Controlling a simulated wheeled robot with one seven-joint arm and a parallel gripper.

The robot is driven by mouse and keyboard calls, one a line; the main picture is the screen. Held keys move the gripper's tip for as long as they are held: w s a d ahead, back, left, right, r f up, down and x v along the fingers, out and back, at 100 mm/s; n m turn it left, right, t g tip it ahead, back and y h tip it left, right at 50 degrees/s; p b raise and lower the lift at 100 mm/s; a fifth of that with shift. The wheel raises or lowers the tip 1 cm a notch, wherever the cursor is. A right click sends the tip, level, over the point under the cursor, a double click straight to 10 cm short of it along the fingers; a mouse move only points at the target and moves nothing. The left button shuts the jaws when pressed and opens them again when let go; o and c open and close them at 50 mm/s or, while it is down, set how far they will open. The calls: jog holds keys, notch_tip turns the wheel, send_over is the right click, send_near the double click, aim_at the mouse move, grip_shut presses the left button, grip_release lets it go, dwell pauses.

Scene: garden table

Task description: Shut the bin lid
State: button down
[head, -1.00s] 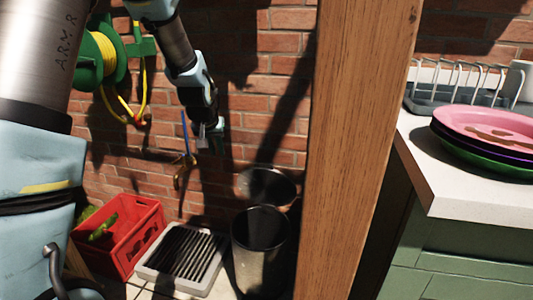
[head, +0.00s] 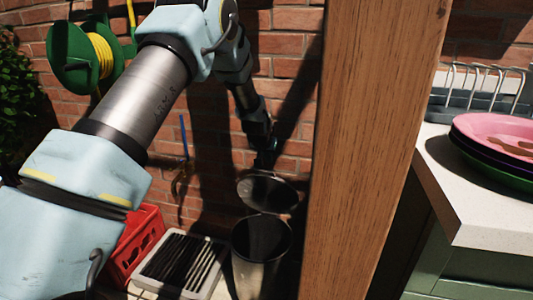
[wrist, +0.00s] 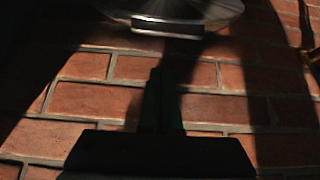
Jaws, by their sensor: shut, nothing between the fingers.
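The dark round bin (head: 260,262) stands on the floor by the brick wall, with its mouth open. Its lid (head: 267,193) is raised behind the mouth, tilted up toward the wall. My gripper (head: 267,160) is just above the lid's upper edge, near the wall. Its fingers are shut and empty. In the wrist view the fingers (wrist: 162,85) show dark green against the bricks, and part of the lid (wrist: 185,8) with a pale metal piece is at the top. I cannot tell if the fingers touch the lid.
A wooden post (head: 365,150) stands right of the bin. A grey slatted tray (head: 180,264) and a red crate (head: 136,240) are to the left. A blue-handled tool (head: 183,140) and a green hose reel (head: 84,58) are by the wall. Plates (head: 500,135) sit on a counter (head: 450,190).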

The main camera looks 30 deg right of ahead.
jog(key=shift+s+a+f, duration=0.3)
jog(key=shift+s+a, duration=0.35)
jog(key=shift+s, duration=0.05)
jog(key=shift+s+a+f, duration=0.3)
jog(key=shift+s+a, duration=0.35)
jog(key=shift+s, duration=0.05)
